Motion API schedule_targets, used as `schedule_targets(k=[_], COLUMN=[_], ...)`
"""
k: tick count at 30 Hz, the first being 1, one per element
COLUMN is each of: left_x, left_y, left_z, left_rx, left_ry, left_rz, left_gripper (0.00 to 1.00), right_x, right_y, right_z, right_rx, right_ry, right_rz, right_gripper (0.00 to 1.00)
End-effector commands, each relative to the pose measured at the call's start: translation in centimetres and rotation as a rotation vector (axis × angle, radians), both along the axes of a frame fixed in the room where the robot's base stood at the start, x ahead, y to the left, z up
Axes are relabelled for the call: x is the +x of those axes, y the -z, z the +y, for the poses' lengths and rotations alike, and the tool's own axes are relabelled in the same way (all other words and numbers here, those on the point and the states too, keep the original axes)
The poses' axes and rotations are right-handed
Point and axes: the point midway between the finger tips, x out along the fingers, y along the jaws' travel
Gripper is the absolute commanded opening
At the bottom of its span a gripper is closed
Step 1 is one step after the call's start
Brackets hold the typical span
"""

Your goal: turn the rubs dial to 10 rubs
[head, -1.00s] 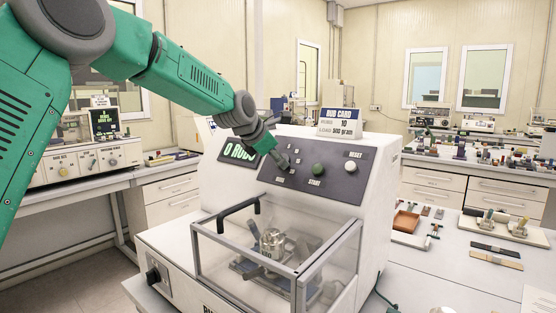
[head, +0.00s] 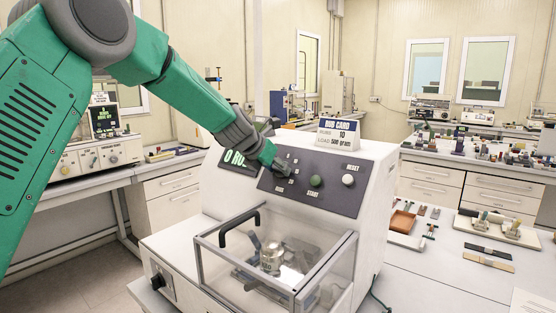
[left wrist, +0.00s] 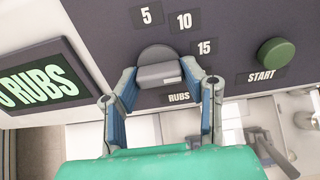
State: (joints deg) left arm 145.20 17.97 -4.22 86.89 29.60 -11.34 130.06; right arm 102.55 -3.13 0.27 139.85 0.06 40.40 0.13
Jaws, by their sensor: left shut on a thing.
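The rubs dial (left wrist: 156,55) is a round dark grey knob with a raised grip bar, on the dark sloping panel above the word RUBS. Labels 5, 10 (left wrist: 184,21) and 15 sit above and to its right. My left gripper (head: 284,169) is shut on the dial, one finger on each side of the bar in the left wrist view. Which label the dial points at I cannot tell. The display (left wrist: 37,80) beside it reads 0 RUBS. In the head view my gripper mostly hides the dial. My right gripper is not in view.
A green START button (head: 315,181) and a white RESET button (head: 348,180) are on the same panel. The rub card (head: 339,134) stands on top of the machine. A clear cover with a black handle (head: 239,228) is in front, below the panel.

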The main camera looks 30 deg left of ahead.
Motion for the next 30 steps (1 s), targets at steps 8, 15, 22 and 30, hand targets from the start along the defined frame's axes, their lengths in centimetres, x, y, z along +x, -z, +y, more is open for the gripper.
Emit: schedule_targets(k=[8, 15, 22, 30], left_x=[-0.29, -0.26, -0.21, -0.18], left_y=[0.82, 0.87, 0.84, 0.82], left_z=[-0.16, -0.27, -0.33, -0.37], left_rx=[-0.208, -0.382, -0.526, -0.634], left_ry=[-0.159, -0.296, -0.407, -0.492], left_rz=[0.032, 0.046, 0.056, 0.064], left_gripper=[0.08, 0.08, 0.08, 0.08], right_x=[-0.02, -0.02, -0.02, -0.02], right_y=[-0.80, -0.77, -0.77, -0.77], right_z=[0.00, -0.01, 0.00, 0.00], right_rx=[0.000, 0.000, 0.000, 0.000], right_ry=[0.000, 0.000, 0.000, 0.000], right_rz=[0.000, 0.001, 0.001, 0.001], right_gripper=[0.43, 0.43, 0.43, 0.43])
